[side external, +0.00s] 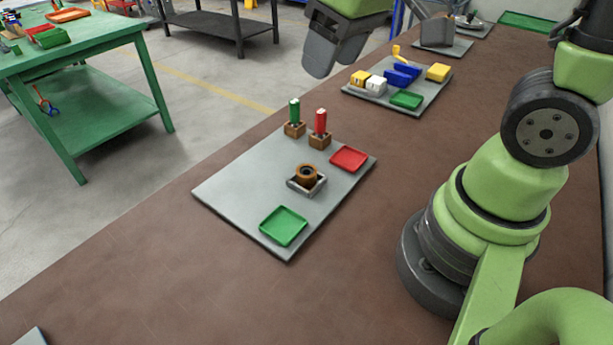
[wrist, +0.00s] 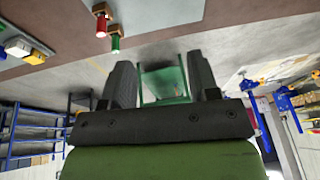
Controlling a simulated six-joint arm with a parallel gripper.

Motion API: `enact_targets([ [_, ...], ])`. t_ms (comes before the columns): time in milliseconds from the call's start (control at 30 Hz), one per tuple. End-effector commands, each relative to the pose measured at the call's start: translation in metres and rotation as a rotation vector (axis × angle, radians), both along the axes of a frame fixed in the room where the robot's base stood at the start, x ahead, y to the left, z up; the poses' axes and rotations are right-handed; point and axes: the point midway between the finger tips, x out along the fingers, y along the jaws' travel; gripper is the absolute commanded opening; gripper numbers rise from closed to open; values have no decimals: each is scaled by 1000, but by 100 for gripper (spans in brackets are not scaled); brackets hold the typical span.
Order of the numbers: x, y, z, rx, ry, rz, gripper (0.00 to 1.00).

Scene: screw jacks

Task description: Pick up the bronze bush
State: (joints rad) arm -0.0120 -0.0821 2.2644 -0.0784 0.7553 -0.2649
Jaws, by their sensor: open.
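The bronze bush (side external: 306,174) is a short brown ring with a dark bore. It sits upright in a small grey square holder (side external: 320,187) on the grey board (side external: 240,190) in the side external view. My gripper (side external: 320,65) is high above the bench, up and to the right of the bush in the picture, well apart from it. In the wrist view its two dark fingers (wrist: 164,85) stand apart with nothing between them. The bush does not show in the wrist view.
A green-topped piece (side external: 294,112) and a red-topped piece (side external: 320,123) stand upright in brown blocks behind the bush. A red tray (side external: 348,159) and a green tray (side external: 283,226) lie on the board. Another board with coloured blocks (side external: 402,75) is farther back.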

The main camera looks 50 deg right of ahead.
Motion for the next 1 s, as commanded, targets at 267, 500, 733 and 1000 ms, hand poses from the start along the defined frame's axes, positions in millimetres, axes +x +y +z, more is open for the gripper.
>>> enact_targets([
  [267, 43, -6, -88, -109, 211, 266, 55],
  [500, 50, -8, -130, -135, 289, 385, 55],
  [733, 50, -8, -162, -136, 298, 395, 55],
  [1000, 50, -8, -187, -136, 296, 393, 55],
])
